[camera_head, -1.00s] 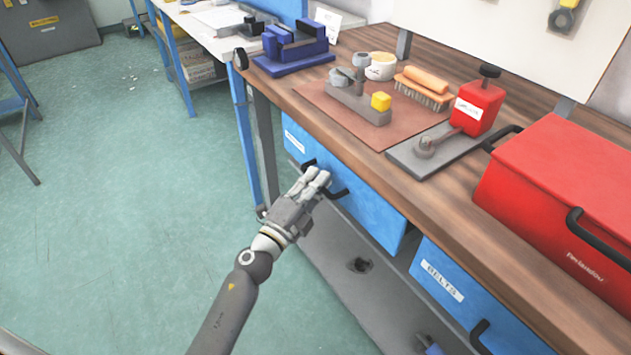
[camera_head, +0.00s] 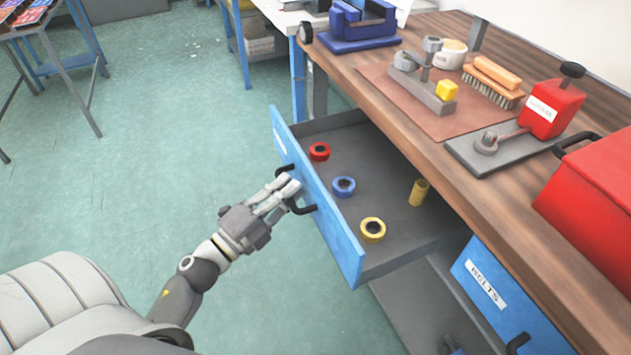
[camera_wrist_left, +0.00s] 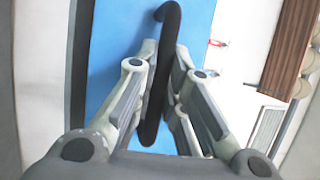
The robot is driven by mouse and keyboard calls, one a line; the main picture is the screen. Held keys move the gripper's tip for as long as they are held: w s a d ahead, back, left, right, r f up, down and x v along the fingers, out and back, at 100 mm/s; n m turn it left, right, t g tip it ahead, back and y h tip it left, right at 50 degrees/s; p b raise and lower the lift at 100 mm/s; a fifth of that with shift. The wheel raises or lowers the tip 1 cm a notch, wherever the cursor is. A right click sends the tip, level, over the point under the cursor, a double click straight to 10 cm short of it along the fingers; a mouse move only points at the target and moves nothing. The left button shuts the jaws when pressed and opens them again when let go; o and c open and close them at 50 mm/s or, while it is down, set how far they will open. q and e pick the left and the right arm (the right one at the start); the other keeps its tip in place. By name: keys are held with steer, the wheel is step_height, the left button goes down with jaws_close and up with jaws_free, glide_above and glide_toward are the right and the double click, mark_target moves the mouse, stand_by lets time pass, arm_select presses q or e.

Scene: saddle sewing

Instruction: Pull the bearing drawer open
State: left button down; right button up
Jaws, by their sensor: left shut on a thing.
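The bearing drawer, with a blue front (camera_head: 335,232), stands pulled out from under the workbench in the head view. Its grey inside shows a red ring (camera_head: 319,151), a blue ring (camera_head: 343,186), a yellow ring (camera_head: 373,229) and a yellow cylinder (camera_head: 418,192). My left gripper (camera_head: 291,189) is shut on the drawer's black handle (camera_head: 304,209). In the left wrist view the black handle (camera_wrist_left: 162,75) runs upright between the fingers, in front of the blue drawer front (camera_wrist_left: 105,62). My right gripper is not in view.
A closed blue drawer labelled BELTS (camera_head: 490,290) is at right.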

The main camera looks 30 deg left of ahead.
arm_select(q)
steer(key=shift+s+a+f, duration=0.1)
steer(key=shift+s+a, duration=0.6)
steer(key=shift+s, duration=0.15)
steer(key=shift+s+a, duration=0.65)
steer(key=shift+s, duration=0.2)
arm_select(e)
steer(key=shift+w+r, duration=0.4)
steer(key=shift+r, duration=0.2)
arm_select(q)
steer(key=c, duration=1.8)
jaws_free()
steer(key=shift+o, duration=0.2)
steer(key=v, duration=1.2)
steer(key=shift+w, duration=0.1)
